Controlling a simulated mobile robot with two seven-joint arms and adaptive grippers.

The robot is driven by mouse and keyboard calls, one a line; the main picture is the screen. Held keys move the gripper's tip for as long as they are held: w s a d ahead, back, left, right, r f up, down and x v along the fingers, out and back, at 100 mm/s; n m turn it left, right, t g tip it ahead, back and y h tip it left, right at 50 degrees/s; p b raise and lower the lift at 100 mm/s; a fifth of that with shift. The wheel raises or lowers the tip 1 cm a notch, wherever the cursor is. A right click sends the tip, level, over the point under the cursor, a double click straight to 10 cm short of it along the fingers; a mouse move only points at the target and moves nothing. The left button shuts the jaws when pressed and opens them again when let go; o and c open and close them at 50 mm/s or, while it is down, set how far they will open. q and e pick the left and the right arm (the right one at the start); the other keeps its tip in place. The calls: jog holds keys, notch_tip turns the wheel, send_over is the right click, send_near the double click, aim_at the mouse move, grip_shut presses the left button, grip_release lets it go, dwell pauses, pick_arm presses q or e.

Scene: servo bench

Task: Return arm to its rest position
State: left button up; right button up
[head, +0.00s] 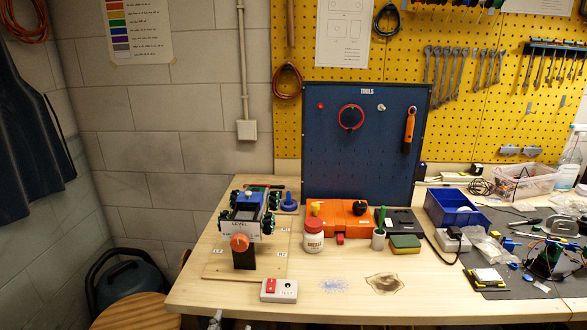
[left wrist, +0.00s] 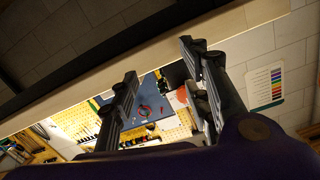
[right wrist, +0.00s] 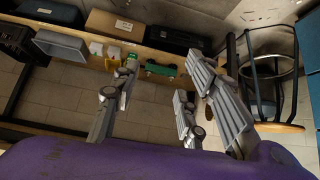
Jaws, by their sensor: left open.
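My left gripper (left wrist: 160,62) shows in the left wrist view with its two fingers spread apart and nothing between them. Behind it, at a distance, is the blue tool board (left wrist: 148,108). My right gripper (right wrist: 163,62) shows in the right wrist view, also with its fingers wide apart and empty. Beyond it is a shelf with boxes.
The bench holds a wheeled cart (head: 246,215), an orange case (head: 345,217), a white jar (head: 313,238), a switch box (head: 279,290) and a blue bin (head: 455,212). Its front edge is mostly clear. A stool (right wrist: 272,125) stands at the right in the right wrist view.

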pick_arm(q)
jog(key=s+a+f+n+g+p, duration=0.1)
jog(key=s+f+g, duration=0.1)
jog(key=s+f, duration=0.4)
jog(key=s+a+f+g+p, duration=0.1)
jog(key=s+f, duration=0.5)
jog(key=s, duration=0.9)
jog(key=s+a+f+n+g+p, duration=0.1)
jog(key=s+f+g, duration=0.4)
jog(key=s, duration=0.5)
notch_tip(320, 180, down, 2)
jog(key=shift+s+a+f+n, duration=0.15)
jog(key=shift+a+n, duration=0.15)
jog(key=shift+a, duration=0.45)
pick_arm(e)
jog(key=r, duration=0.2)
jog(key=a+r, duration=0.1)
jog(key=shift+w+r, duration=0.2)
jog(key=shift+w, duration=0.2)
jog(key=shift+w, duration=0.2)
jog(key=shift+w+a+r, duration=0.15)
jog(key=shift+w+r, duration=0.05)
jog(key=shift+w, duration=0.15)
jog(key=shift+w, duration=0.1)
jog(key=shift+s+d+f, duration=0.15)
jog(key=shift+s+d, duration=0.1)
jog(key=shift+s, duration=0.35)
